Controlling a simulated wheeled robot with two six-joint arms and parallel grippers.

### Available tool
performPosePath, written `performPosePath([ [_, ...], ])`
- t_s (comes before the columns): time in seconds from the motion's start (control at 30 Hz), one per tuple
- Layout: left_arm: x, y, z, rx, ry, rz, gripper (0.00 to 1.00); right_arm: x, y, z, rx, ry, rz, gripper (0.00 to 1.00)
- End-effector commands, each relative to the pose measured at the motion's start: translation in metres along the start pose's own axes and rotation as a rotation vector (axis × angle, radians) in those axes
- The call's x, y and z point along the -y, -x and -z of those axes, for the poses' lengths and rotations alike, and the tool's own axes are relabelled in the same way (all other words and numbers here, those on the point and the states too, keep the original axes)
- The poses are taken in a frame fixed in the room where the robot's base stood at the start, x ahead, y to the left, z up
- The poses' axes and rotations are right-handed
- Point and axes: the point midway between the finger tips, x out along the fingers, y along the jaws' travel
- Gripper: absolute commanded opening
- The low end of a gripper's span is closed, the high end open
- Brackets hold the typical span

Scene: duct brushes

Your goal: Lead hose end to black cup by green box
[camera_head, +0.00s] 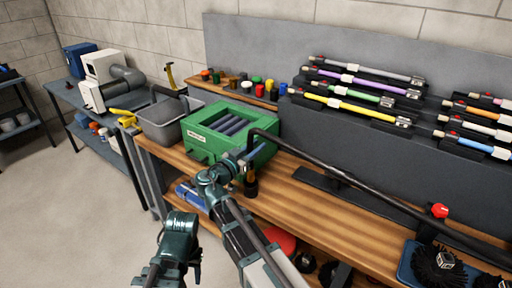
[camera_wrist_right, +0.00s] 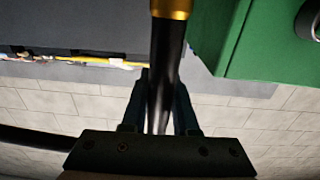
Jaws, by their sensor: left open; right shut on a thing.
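The black hose (camera_head: 385,204) runs from the lower right along the bench and bends down beside the front right of the green box (camera_head: 225,138). My right gripper (camera_head: 250,154) is shut on the hose near its end. In the right wrist view the hose (camera_wrist_right: 162,75) passes between the fingers and carries a gold band (camera_wrist_right: 171,8); the green box (camera_wrist_right: 262,40) is close beside it. The dark hose end (camera_head: 251,187) points down over the bench's front part. I cannot pick out the black cup with certainty. My left gripper (camera_head: 178,246) is open and empty, low in front of the bench.
A grey bin (camera_head: 168,122) stands left of the green box. Several small coloured pots (camera_head: 260,90) line a shelf behind it. Coloured brushes (camera_head: 352,97) hang on the grey panel. A blue tray (camera_head: 408,262) with black brushes lies at the lower right.

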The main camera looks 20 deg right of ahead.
Motion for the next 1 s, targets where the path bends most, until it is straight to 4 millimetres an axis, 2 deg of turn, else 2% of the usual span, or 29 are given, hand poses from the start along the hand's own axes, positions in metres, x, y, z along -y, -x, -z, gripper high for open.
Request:
performPosePath([
  [1.0, -0.004, -0.041, 0.002, 0.0, 0.0, 0.0, 0.5, 0.0, 0.0, -0.041, -0.001, 0.0, 0.0, 0.0],
])
